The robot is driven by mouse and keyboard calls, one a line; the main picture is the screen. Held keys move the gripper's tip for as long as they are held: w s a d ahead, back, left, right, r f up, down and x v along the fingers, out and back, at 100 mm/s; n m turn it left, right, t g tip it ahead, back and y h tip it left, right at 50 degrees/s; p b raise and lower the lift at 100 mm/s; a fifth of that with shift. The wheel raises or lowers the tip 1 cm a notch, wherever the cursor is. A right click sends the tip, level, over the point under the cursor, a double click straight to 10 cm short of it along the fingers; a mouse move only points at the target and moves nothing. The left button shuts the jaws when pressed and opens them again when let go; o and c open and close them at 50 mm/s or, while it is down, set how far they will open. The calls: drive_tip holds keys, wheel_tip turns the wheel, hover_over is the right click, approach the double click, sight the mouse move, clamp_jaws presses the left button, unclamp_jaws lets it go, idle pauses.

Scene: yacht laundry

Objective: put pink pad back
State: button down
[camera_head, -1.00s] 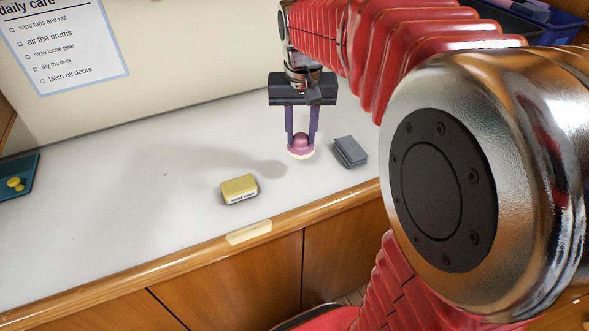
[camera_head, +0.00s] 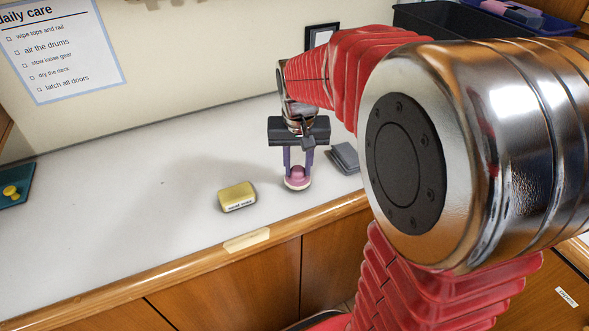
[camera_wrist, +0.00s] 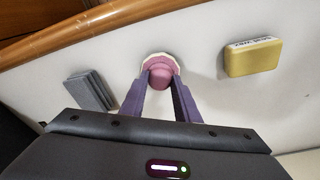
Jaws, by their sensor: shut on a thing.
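The pink pad (camera_head: 297,178) is a small round piece with a pink knob on top and a pale rim below. It also shows in the wrist view (camera_wrist: 160,72). My gripper (camera_head: 299,168) points down and is shut on the pad's knob, with a purple finger on each side; the fingers also show in the wrist view (camera_wrist: 160,92). The pad is upright, at or just above the white counter; I cannot tell whether it touches. The pad's underside is hidden.
A yellow block (camera_head: 237,196) with a label sits left of the pad. Grey folded pieces (camera_head: 345,157) lie to its right. A teal tray (camera_head: 22,184) with a yellow knobbed piece is at far left. Dark bins (camera_head: 440,20) stand at back right. The counter's (camera_head: 120,215) left middle is clear.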

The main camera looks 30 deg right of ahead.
sight(298, 182)
drive_tip(key=shift+f, duration=0.65)
drive_tip(key=c, duration=1.4)
unclamp_jaws()
drive_tip(key=shift+o, duration=0.2)
drive_tip(key=shift+r, duration=0.1)
wheel_tip(298, 182, up, 12)
drive_tip(key=s, duration=0.1)
drive_tip(key=shift+s+a, duration=0.3)
drive_tip(key=shift+a, duration=0.05)
